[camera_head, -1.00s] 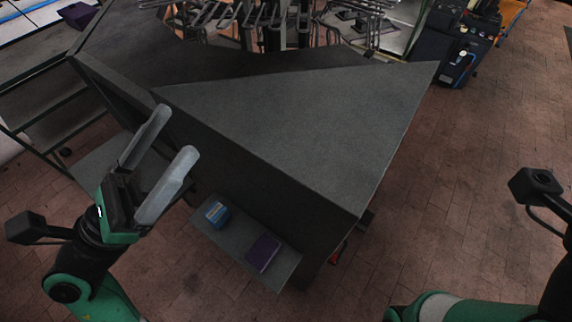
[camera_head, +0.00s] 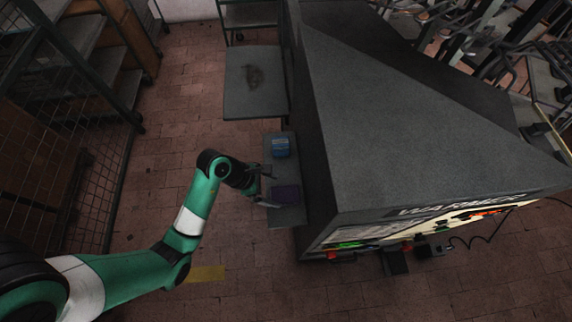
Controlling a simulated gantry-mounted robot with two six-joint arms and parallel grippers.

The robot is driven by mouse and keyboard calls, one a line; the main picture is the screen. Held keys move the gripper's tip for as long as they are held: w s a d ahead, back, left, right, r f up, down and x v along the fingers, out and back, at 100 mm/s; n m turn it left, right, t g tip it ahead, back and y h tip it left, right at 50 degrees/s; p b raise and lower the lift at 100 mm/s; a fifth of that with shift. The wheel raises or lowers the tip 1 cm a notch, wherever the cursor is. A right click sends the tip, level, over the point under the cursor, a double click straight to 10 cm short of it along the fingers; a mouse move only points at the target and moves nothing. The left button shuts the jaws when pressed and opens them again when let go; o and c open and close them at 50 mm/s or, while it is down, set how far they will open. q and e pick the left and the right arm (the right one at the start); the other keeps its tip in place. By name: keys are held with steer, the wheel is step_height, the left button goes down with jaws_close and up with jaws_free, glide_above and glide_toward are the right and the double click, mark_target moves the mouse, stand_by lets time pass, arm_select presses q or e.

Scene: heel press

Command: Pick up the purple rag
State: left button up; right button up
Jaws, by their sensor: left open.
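The purple rag (camera_head: 287,195) lies folded flat on a small grey shelf (camera_head: 287,218) on the left side of the big grey machine. My left gripper (camera_head: 267,187) reaches in from the left at the shelf, with its open fingers pointing toward the rag. The fingertips are close to the rag's left edge; I cannot tell whether they touch it. My right gripper is not in view.
A blue tin (camera_head: 281,147) stands on the same shelf, beyond the rag. The grey machine (camera_head: 400,120) rises just right of the shelf. A grey side table (camera_head: 254,85) stands further back. Racks (camera_head: 70,120) line the left, with open brick floor between.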

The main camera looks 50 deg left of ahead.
mark_target(284, 194)
arm_select(q)
steer(key=b+x, duration=0.1)
steer(key=x, duration=0.4)
steer(key=shift+w+f, duration=0.15)
steer(key=shift+f, duration=0.25)
steer(key=c, duration=1.2)
